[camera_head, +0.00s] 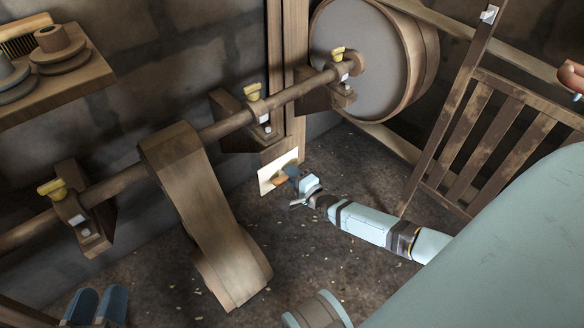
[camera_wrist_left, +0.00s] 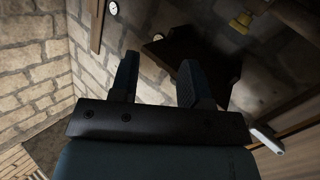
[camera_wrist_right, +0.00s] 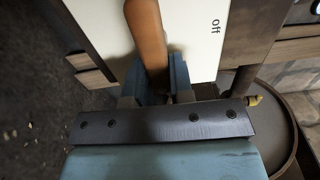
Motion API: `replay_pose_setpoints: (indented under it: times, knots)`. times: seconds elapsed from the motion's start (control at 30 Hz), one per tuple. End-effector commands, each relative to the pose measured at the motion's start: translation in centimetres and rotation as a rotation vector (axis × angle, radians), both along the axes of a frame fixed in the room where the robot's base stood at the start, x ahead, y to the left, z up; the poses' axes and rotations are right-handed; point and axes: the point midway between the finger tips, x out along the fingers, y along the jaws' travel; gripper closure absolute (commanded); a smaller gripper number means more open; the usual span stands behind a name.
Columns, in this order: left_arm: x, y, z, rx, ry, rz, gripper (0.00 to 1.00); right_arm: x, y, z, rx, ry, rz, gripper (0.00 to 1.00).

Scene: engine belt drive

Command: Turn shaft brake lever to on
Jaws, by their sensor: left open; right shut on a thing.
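The shaft brake lever is an orange-brown wooden handle (camera_head: 281,180) in front of a pale plate (camera_head: 266,177) low on the wooden post. In the right wrist view the lever (camera_wrist_right: 147,40) passes between the fingers of my right gripper (camera_wrist_right: 155,82), which is shut on it. The word "off" shows on the plate (camera_wrist_right: 205,45), to the right of the lever. An "on" mark is not visible. My right gripper (camera_head: 297,185) also shows in the head view, reaching in from the right. My left gripper (camera_wrist_left: 160,80) is open, with nothing between its fingers.
A wooden shaft (camera_head: 222,127) with yellow-topped bearings runs above the plate to a large drum (camera_head: 360,50). A broad belt (camera_head: 195,200) hangs from the shaft to the left. A slatted wooden gate (camera_head: 490,135) stands at right. The floor around my right gripper is mostly clear.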

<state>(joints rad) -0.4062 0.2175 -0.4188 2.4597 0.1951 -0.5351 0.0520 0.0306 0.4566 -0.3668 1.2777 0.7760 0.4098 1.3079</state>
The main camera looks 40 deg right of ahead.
Motion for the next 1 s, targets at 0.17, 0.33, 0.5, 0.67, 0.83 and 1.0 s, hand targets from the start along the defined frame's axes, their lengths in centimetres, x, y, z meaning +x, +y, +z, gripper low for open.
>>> replay_pose_setpoints:
  times: [0.17,0.33,0.5,0.67,0.83,1.0]
  knots:
    - [-0.1,0.0,0.0,-0.001,0.001,0.000,0.57,0.0,0.0,-0.1,0.003,0.001,0.000,0.53]
    - [-0.2,0.0,-0.2,0.000,0.007,-0.001,0.57,0.0,0.0,0.0,0.002,0.000,0.000,0.53]
    - [-0.3,0.0,0.0,0.000,0.006,0.000,0.57,-0.6,-0.1,0.0,0.001,0.002,0.000,0.53]
    - [-0.1,0.1,1.7,-0.024,-0.038,0.015,0.57,-3.1,-0.3,0.2,0.000,0.004,0.000,0.53]
    - [-0.1,0.2,3.6,-0.053,-0.090,0.035,0.57,-7.2,-0.5,0.3,0.001,0.004,0.000,0.53]
    - [-0.1,0.4,5.0,-0.076,-0.131,0.050,0.57,-10.7,-0.8,0.2,0.001,0.004,0.000,0.53]
